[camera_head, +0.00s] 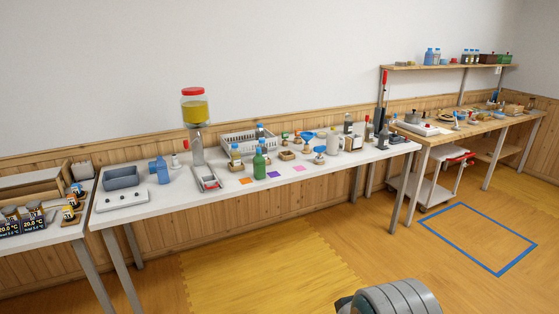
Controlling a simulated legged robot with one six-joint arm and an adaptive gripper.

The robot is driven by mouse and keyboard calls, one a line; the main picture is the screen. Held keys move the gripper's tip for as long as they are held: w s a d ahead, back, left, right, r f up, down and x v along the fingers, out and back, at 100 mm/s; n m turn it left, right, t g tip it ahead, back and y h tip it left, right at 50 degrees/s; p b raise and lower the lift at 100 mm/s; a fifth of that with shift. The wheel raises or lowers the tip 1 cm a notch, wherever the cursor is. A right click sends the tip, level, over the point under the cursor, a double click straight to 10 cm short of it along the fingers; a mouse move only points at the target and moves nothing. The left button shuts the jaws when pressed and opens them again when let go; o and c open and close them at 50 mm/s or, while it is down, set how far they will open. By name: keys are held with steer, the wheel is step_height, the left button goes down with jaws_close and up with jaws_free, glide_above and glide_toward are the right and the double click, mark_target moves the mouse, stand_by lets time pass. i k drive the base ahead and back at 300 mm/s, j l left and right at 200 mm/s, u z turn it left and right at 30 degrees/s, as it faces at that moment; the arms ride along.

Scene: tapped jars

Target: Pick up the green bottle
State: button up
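The green bottle (259,164) stands upright on the long white table (345,168), near its front edge and left of the middle.
A white basket (235,147) stands behind the bottle. A tall jar with yellow contents and a red lid (194,107) stands to the left. Open floor (300,255) lies in front.

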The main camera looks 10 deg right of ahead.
mark_target(259, 162)
steer(key=i+j+z, duration=0.1)
steer(key=z, duration=0.35)
steer(key=i+j+z, duration=0.15)
steer(key=z, duration=0.25)
steer(key=i+j+z, duration=0.1)
steer(key=j+z, duration=0.15)
steer(key=z, duration=0.2)
steer(key=j+z, duration=0.2)
steer(key=z, duration=0.25)
steer(key=i+j+z, duration=0.1)
steer(key=j+z, duration=0.2)
steer(key=j, duration=0.85)
steer(key=j+z, duration=0.3)
steer(key=j, duration=1.45)
steer(key=k+j, duration=0.1)
steer(key=j, duration=0.6)
